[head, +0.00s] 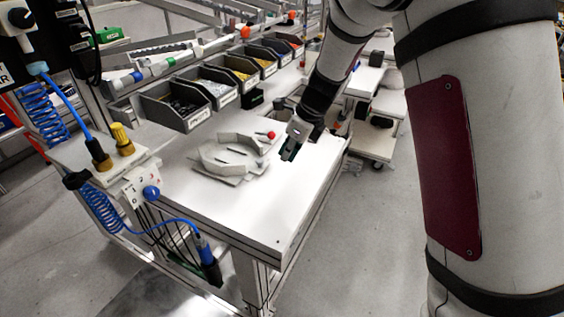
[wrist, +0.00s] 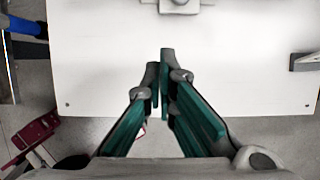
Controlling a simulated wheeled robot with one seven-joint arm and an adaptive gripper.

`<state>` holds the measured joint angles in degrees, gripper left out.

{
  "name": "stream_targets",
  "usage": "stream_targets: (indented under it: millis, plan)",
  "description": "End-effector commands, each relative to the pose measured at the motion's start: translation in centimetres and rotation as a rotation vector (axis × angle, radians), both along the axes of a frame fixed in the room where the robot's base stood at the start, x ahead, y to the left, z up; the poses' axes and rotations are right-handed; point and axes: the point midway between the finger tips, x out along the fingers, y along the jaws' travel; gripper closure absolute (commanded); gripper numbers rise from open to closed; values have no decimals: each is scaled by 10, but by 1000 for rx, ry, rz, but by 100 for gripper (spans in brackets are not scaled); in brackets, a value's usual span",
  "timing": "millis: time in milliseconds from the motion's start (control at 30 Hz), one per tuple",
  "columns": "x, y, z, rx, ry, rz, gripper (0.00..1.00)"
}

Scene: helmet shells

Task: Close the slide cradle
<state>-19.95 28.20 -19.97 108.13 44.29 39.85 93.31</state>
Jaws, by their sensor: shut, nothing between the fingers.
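The slide cradle (head: 226,168) is a pale grey fixture with raised angled walls and a low base on the white bench top. A red ball knob (head: 271,134) stands at its back right end. My gripper (head: 288,156) is to the right of the cradle, pointing down, apart from it. In the wrist view my gripper (wrist: 160,62) has its green-padded fingers together with nothing between them. A grey part (wrist: 180,5) is cut off by the top edge of the wrist view; I cannot tell whether it belongs to the cradle.
Grey parts bins (head: 183,104) line the back of the white workbench (head: 250,212). A post with a blue coiled hose (head: 100,207) stands at the left front. The bench top in front of the cradle is clear. A grey bracket (wrist: 304,62) shows at the wrist view's right edge.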

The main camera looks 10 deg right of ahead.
Motion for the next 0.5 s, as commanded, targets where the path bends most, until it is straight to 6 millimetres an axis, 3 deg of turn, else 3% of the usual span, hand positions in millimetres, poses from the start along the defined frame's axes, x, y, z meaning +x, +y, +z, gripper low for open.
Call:
stream_targets:
  millis: [500]
  plan:
    - [4, -10, -3, -115, 81, 0, 100]
